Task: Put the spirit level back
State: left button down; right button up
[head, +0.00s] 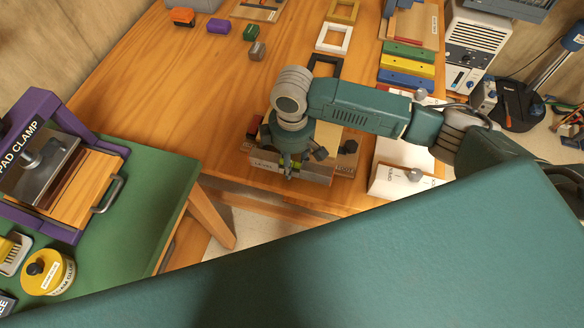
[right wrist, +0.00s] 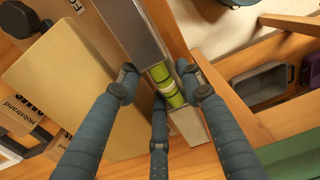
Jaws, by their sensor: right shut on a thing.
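The spirit level (right wrist: 139,31) is a silver-grey bar with a bright green vial (right wrist: 163,78), seen in the right wrist view. My right gripper (right wrist: 163,92) is shut on it around the vial, with fingers on both sides of the bar. In the head view my right gripper (head: 290,165) points down at the front edge of the wooden table, over labelled boards; the fingers and arm hide much of the level there. Whether the level touches the surface below is unclear. My left gripper is out of view.
The wooden table (head: 190,85) has clear room at left. Coloured blocks (head: 182,17), frames (head: 333,38) and coloured bars (head: 407,65) lie farther back. A white box (head: 400,180) stands right of the gripper. A green bench (head: 150,200) with a purple clamp press (head: 40,105) is at left.

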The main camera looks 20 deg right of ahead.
notch_tip(320, 180, down, 4)
jog(key=shift+s+r, duration=0.1)
jog(key=shift+r, duration=0.05)
jog(key=shift+f, duration=0.3)
jog(key=o, duration=1.3)
jog(key=shift+r, duration=0.25)
notch_tip(320, 180, up, 12)
jog(key=shift+f, duration=0.1)
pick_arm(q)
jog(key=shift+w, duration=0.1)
pick_arm(e)
jog(key=shift+s+f, duration=0.1)
